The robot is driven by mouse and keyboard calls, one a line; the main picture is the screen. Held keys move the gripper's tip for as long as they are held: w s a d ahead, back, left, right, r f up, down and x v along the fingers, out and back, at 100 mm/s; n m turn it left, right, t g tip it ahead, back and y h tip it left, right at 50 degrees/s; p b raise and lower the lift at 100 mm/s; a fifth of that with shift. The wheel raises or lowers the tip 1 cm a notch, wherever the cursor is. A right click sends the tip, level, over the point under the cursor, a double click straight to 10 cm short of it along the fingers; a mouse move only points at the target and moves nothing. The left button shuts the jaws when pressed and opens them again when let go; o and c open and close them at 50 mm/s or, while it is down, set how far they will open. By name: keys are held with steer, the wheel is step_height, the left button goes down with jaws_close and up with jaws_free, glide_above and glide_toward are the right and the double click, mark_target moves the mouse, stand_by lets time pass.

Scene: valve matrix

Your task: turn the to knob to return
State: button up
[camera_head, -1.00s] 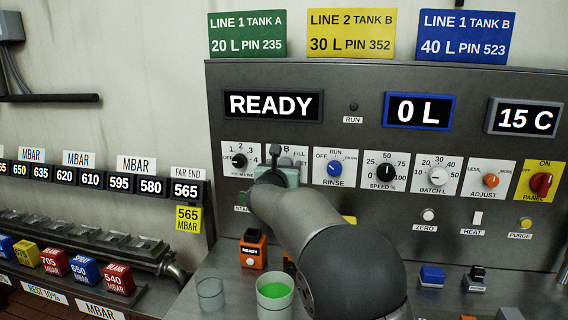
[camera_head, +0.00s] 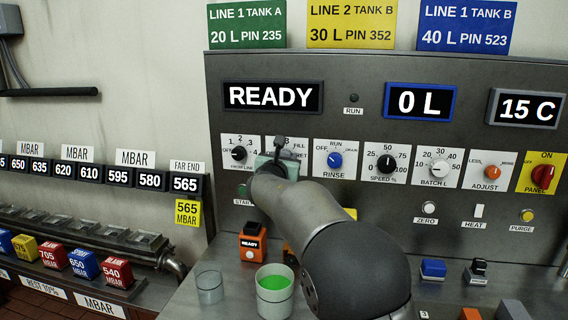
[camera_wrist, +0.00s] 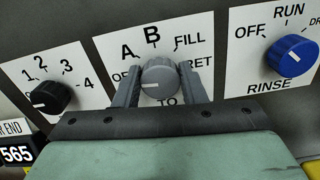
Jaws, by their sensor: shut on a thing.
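The TO knob (camera_wrist: 160,76) is a round grey knob on a white plate in the wrist view. The plate reads OFF, A, B, FILL and RET around it, with OFF and RET partly covered. The knob's white mark points left, toward OFF. My gripper (camera_wrist: 161,84) is shut on the knob, one dark finger on its left and one on its right. In the head view my gripper (camera_head: 280,150) and forearm cover the knob and most of its plate.
A black four-position knob (camera_wrist: 50,96) is left of the TO plate, and the blue RINSE knob (camera_wrist: 291,55) is right of it. Below, a cup of green liquid (camera_head: 274,304), a clear glass (camera_head: 209,288) and an orange READY box (camera_head: 253,247) stand near my arm.

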steer(key=shift+f+m+b, duration=0.15)
steer(key=shift+m+b, duration=3.7)
steer(key=shift+m, duration=1.9)
steer(key=shift+f+m+b, duration=0.15)
steer(key=shift+m+b, duration=3.7)
steer(key=shift+m, duration=1.85)
steer(key=shift+f+m+b, duration=0.15)
steer(key=shift+m+b, duration=3.7)
steer(key=shift+m, duration=1.9)
steer(key=o, duration=1)
